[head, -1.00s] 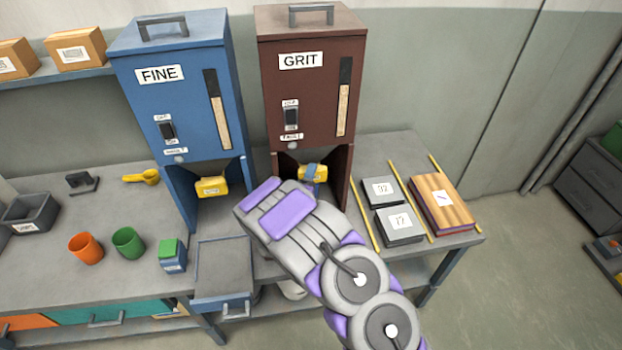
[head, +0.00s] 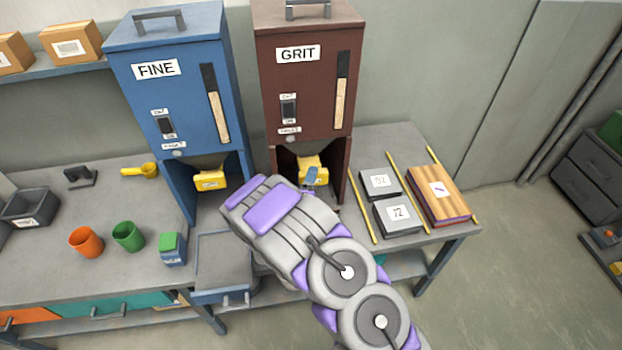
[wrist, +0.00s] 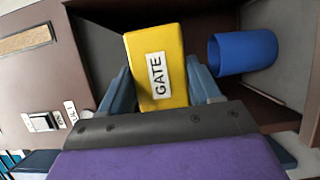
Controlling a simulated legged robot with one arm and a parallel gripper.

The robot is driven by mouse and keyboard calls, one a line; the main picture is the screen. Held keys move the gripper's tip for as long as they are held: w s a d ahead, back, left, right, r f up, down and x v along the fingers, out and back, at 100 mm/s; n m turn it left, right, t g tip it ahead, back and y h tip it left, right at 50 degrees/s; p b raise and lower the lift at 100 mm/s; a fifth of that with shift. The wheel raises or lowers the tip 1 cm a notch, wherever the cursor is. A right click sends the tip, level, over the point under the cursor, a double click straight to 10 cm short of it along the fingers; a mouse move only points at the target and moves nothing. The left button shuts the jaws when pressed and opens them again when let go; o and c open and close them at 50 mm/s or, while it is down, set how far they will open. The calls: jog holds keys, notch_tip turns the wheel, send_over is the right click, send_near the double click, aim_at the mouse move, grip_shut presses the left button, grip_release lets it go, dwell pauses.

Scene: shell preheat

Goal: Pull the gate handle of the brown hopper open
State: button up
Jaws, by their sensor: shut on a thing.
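The brown hopper (head: 303,90), labelled GRIT, stands at the back of the bench. Its yellow gate handle (head: 312,163) shows in the opening under the hopper body. In the wrist view the handle (wrist: 157,68) carries a GATE label and lies between the blue-grey fingers of my gripper (wrist: 160,85). My gripper (head: 311,180) is shut on the handle. My arm covers the lower front of the hopper in the head view. A blue cup (wrist: 243,52) sits in the hopper's bay in the wrist view; it is hidden in the head view.
The blue FINE hopper (head: 178,100) with its own yellow handle (head: 210,179) stands to the left. Orange (head: 86,242) and green (head: 128,236) cups stand at the front left.

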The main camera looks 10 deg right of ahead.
jog(key=o, duration=1)
jog(key=shift+s+d+f, duration=0.1)
jog(key=shift+s+f, duration=0.1)
jog(key=shift+f, duration=0.15)
jog(key=o, duration=0.4)
jog(key=shift+r, duration=0.2)
jog(key=shift+s, duration=0.1)
jog(key=p+v, duration=0.2)
jog(key=v, duration=1.5)
jog(key=shift+s+a+f, duration=0.1)
jog(key=shift+a, duration=0.15)
